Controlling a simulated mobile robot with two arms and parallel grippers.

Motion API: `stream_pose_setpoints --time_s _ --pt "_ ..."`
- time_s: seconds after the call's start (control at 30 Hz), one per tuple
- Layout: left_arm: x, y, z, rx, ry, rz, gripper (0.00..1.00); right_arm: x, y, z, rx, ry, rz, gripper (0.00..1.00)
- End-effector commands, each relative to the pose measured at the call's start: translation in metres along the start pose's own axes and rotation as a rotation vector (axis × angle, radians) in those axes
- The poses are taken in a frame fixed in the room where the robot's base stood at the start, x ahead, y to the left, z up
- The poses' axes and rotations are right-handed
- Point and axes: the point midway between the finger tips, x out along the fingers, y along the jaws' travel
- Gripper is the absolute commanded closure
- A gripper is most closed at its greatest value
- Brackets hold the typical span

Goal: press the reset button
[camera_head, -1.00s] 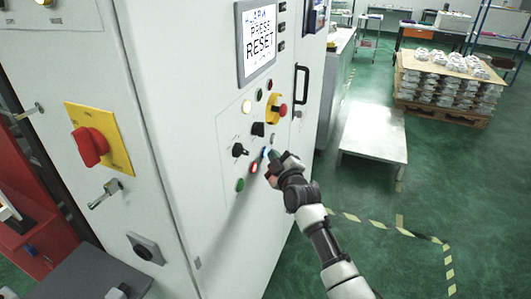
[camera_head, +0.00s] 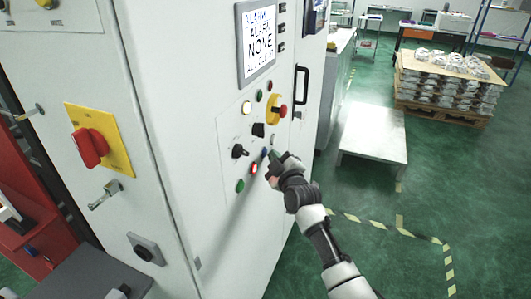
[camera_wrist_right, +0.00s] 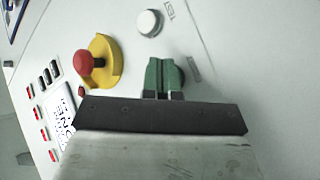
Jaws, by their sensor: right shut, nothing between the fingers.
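The control panel (camera_head: 225,150) is on the white cabinet's face. A small blue button (camera_head: 264,152) sits beside my right gripper's tip; its label is too small to read, and it looks dark. My right gripper (camera_head: 275,157) is shut and empty, its tip at or very close to the panel by this button; I cannot tell if they touch. In the right wrist view the green fingertips (camera_wrist_right: 164,76) are together against the panel, and no blue button shows. My left gripper is not in view.
A yellow-and-red emergency stop (camera_head: 275,109), a black knob (camera_head: 239,150), a lit red button (camera_head: 254,168) and a green button (camera_head: 240,185) are close by. A black door handle (camera_head: 301,85) sticks out to the right. A low grey platform (camera_head: 374,138) stands on the floor.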

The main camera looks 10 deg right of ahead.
Motion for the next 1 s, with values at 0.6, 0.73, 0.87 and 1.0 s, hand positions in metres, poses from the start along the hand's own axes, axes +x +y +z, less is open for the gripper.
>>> stream_pose_setpoints --time_s 0.6,0.73,0.87,1.0 --pt "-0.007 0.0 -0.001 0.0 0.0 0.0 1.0 -0.013 0.009 0.009 -0.001 -0.002 0.0 1.0" --pt "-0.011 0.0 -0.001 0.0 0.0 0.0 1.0 -0.022 0.016 0.016 -0.003 -0.002 -0.001 1.0" --pt "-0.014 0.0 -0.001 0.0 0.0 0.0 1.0 -0.031 0.023 0.023 -0.003 -0.002 0.0 1.0" --pt "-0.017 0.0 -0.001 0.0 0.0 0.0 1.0 -0.039 0.029 0.028 -0.001 -0.001 0.0 1.0"
